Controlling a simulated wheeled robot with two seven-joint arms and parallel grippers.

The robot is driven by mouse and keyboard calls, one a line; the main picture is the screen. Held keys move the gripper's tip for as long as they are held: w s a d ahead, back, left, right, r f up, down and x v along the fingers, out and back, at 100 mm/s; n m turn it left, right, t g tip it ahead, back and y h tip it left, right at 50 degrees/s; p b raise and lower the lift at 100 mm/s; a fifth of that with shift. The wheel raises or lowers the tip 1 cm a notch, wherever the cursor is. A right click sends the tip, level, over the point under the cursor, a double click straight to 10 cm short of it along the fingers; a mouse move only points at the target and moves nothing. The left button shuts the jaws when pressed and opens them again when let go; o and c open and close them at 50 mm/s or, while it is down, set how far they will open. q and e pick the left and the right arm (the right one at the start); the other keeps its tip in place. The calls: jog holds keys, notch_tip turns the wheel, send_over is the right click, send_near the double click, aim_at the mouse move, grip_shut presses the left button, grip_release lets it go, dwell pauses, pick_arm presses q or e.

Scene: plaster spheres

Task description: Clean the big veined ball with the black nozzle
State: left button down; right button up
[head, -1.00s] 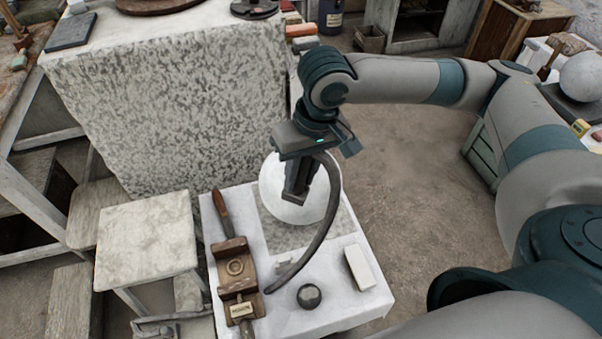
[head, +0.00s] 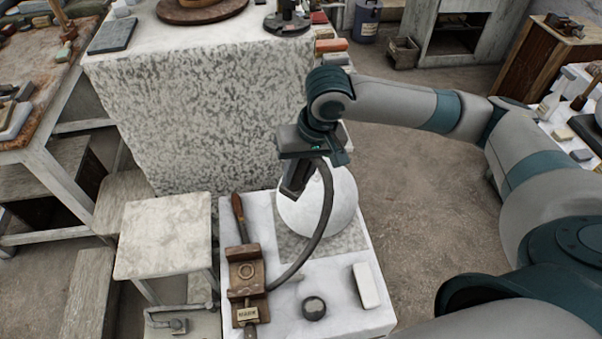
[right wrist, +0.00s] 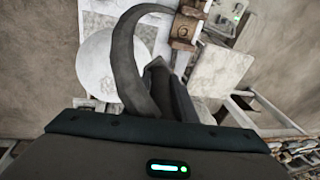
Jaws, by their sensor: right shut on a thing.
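The big ball (head: 338,206) looks white, its veins too faint to make out, and sits on a grey speckled patch (head: 291,246) on the white-topped stand. It also shows in the right wrist view (right wrist: 98,62). My right gripper (head: 291,190) is over the ball's left side in the head view, pointing down; I cannot tell whether it touches. It is shut on the black nozzle, which is mostly hidden by the fingers. A dark hose (head: 325,222) curves from it down toward the wooden block; it looms large in the right wrist view (right wrist: 124,55). My left gripper is out of view.
On the stand are a wooden block with a ring (head: 246,272), a dark round piece (head: 314,308) and a white bar (head: 366,286). A speckled stone block (head: 205,120) rises behind. A low stool (head: 165,235) stands left. Floor right of the stand is clear.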

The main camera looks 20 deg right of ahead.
jog(key=w+d+f+m+t+p, duration=0.1)
jog(key=w+d+m+p, duration=0.3)
jog(key=d+p, duration=0.5)
jog(key=shift+w+d+f+t+p, duration=0.2)
jog(key=shift+w+d+t+p, duration=0.25)
jog(key=shift+w, duration=0.7)
jog(key=shift+a, duration=0.1)
jog(key=f+b, duration=0.1)
jog(key=b, duration=0.1)
jog(key=f+b, duration=0.4)
jog(key=shift+w+d, duration=0.15)
jog(key=shift+d, duration=0.15)
jog(key=shift+f, duration=0.6)
jog(key=shift+f, duration=0.25)
